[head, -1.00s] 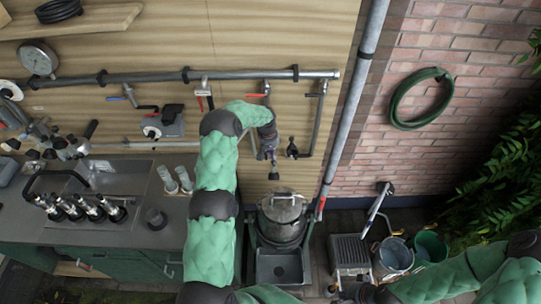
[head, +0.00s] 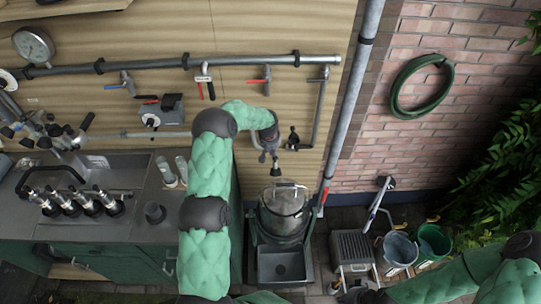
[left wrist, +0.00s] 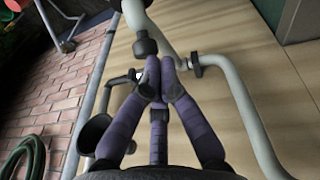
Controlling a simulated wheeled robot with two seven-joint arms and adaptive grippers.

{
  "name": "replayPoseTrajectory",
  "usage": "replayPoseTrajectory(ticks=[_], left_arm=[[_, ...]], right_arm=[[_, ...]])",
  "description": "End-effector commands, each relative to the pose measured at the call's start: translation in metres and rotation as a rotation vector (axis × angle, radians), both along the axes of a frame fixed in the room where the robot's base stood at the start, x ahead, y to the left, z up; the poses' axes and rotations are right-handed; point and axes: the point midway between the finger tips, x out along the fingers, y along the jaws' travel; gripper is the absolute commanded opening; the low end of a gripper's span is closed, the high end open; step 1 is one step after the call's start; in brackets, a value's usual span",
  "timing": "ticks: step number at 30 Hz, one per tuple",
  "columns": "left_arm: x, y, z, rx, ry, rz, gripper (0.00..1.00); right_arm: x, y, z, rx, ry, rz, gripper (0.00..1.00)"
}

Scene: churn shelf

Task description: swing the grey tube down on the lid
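The grey tube shows in the left wrist view (left wrist: 178,55) as a bent pipe with a black end piece at its tip. In the head view its black end (head: 276,169) hangs just above the churn, and my gripper hides most of the tube. The churn's lid (head: 284,192) has a handle and sits on the metal churn (head: 284,212). My left gripper (head: 269,155) is beside the tube. In the left wrist view its purple fingertips (left wrist: 162,72) are together at the tube's bend; I cannot tell whether they touch it. My right gripper is outside the head view.
A counter with a sink (head: 108,172) and bottling taps stands left. A wall pipe (head: 160,67) with valves runs above. A grey downpipe (head: 345,110) stands right of the churn. A grey crate (head: 352,248) and buckets (head: 398,250) stand lower right.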

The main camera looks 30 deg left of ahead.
Motion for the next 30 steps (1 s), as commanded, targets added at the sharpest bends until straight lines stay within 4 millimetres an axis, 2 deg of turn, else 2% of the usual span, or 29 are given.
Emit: replayPoseTrajectory(ticks=[1,11,30], left_arm=[[0.0,-0.001,-0.007,0.009,-0.013,-0.001,0.0],[-0.003,-0.007,-0.021,0.057,-0.093,-0.002,0.0],[-0.016,-0.016,-0.049,0.15,-0.246,-0.002,0.0]], right_arm=[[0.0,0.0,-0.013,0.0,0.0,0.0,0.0],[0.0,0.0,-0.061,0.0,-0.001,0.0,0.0],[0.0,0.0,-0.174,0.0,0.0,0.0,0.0]])
